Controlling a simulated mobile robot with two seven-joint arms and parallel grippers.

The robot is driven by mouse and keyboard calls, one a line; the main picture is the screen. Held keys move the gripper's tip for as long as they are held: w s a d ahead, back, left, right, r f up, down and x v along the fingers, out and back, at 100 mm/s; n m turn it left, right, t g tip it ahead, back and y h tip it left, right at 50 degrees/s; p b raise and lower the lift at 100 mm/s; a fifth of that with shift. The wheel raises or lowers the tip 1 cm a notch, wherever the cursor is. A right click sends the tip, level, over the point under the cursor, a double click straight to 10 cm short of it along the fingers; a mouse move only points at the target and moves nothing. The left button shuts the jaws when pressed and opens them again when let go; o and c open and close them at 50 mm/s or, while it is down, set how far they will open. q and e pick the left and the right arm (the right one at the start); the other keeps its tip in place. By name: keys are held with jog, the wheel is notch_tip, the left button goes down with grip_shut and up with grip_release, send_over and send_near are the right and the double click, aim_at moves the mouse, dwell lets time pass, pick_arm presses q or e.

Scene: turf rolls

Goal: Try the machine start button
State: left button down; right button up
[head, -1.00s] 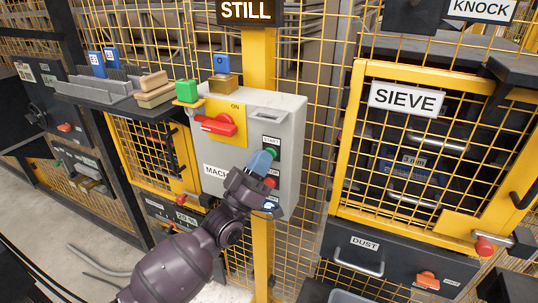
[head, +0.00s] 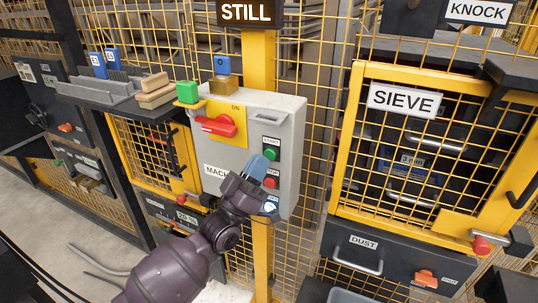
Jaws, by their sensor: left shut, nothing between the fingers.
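The grey machine control box (head: 287,118) is mounted on the yellow post in the head view. Its green start button (head: 271,155) sits under a START label, at the upper right of its front. The red stop button (head: 270,182) is below it, and a pale blue-white button (head: 270,207) is lowest. My left gripper (head: 262,160) is shut and empty, its blue-grey fingertips just left of and slightly below the green button. I cannot tell whether they touch the box. My right gripper is not in view.
A red rotary switch (head: 217,125) on a yellow plate is at the box's upper left. A sign (head: 246,12) above reads STILL. Coloured blocks and a dark shelf (head: 120,105) stand left. The yellow-framed SIEVE door (head: 430,150) is right, above the DUST drawer (head: 395,265).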

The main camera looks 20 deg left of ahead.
pick_arm(q)
jog(key=shift+s, duration=0.1)
jog(key=s+p, duration=0.1)
jog(key=s, duration=0.3)
jog(key=shift+s+a+p, duration=0.2)
jog(key=shift+s+p, duration=0.15)
jog(key=shift+s, duration=0.05)
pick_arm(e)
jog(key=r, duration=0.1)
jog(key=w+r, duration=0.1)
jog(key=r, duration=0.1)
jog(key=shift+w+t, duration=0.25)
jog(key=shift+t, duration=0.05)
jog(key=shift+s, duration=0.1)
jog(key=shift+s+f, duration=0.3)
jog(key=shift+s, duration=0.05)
